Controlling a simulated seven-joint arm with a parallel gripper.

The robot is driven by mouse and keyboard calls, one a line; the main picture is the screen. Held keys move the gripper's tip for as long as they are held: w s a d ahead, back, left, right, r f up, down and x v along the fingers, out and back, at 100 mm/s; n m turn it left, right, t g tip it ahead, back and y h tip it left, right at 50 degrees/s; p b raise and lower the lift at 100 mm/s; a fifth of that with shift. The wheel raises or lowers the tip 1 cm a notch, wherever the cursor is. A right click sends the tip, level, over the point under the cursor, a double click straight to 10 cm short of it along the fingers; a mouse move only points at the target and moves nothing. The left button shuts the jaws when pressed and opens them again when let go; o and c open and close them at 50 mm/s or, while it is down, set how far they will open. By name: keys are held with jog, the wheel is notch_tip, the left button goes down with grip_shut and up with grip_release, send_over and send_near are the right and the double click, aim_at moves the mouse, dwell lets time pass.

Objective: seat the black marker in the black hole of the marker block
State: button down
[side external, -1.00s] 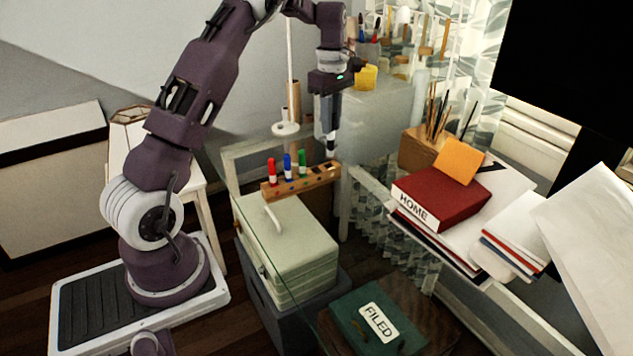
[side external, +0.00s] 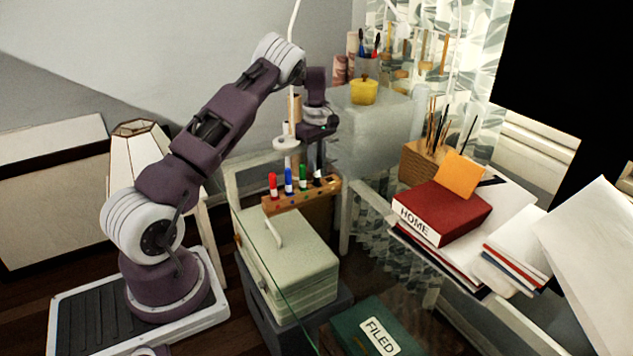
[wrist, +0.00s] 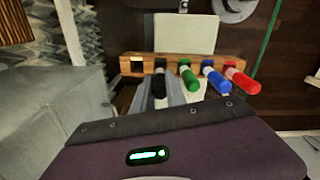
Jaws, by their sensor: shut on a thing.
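My gripper (side external: 318,167) is low over the block's right part, shut on the black marker (side external: 317,179) beside the green one. A square opening (wrist: 137,66) at the block's end is empty.
The green marker (wrist: 189,78) stands close beside my fingers. The red HOME box (side external: 445,210) and papers lie to the right. A yellow pot (side external: 363,91) is farther back.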

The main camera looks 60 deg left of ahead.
jog(key=shift+f, duration=0.85)
jog(key=shift+f, duration=0.1)
jog(key=c, duration=1.6)
grip_release()
